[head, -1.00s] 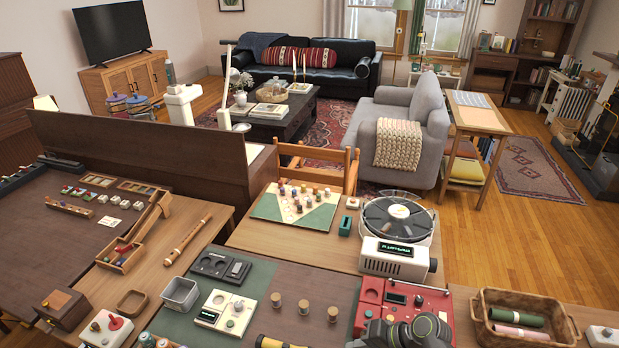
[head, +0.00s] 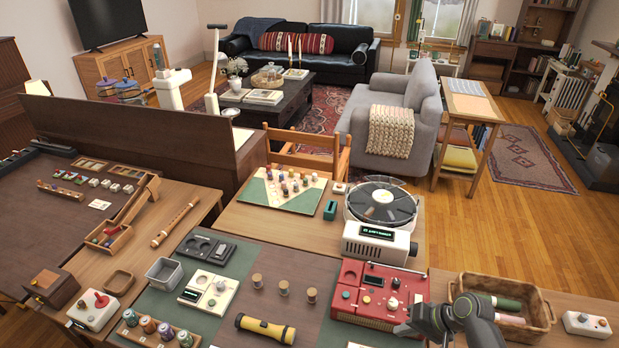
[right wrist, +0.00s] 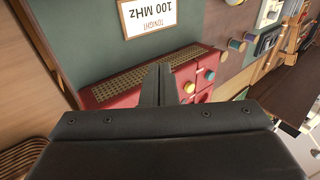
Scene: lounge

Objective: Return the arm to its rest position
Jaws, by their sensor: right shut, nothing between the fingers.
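My right gripper (head: 402,330) is at the lower right of the head view, by the front right corner of the red radio (head: 380,294). Its fingers are shut with nothing between them. In the right wrist view the closed fingers (right wrist: 162,84) stand in front of the red radio (right wrist: 112,92), with its perforated grille and coloured knobs. From this view I cannot tell the exact gap between fingers and radio. My left gripper is not in view.
A wicker basket (head: 548,318) with rolls stands right of my arm, and a white box (head: 587,324) beyond it. A yellow torch (head: 265,328) lies left of the radio. A turntable (head: 381,212) stands behind it. A sign (right wrist: 150,14) reads 100 MHz.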

